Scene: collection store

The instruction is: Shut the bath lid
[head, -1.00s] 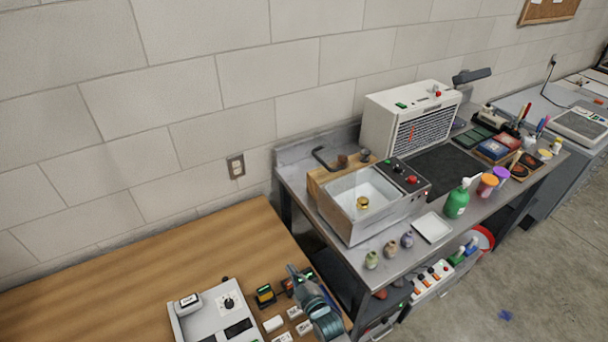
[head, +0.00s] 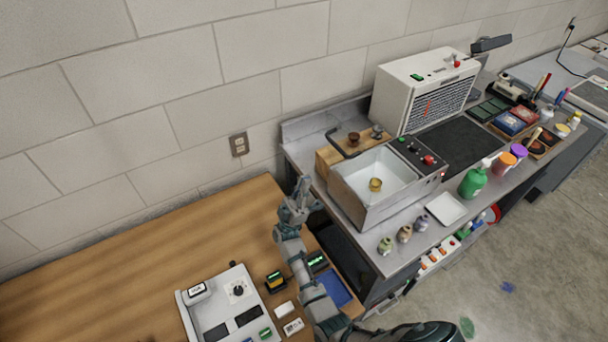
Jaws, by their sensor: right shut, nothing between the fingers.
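The bath (head: 352,202) is a metal box on the steel bench, with a pale open basin and a control panel with red and green buttons. A small brass-coloured cup (head: 376,184) sits inside it. A dark bent handle (head: 333,143) shows at the bath's back left, by a wooden block; I cannot clearly make out a lid panel, and the basin looks uncovered. My right gripper (head: 303,187) is shut and empty, raised left of the bath and apart from it. My left gripper is not in view.
A white vented unit (head: 410,85) stands behind the bath. Small bottles (head: 404,233), a white tray (head: 446,208) and a green bottle (head: 473,182) stand in front and to the right. A wooden table (head: 150,260) at left holds a grey device (head: 228,305).

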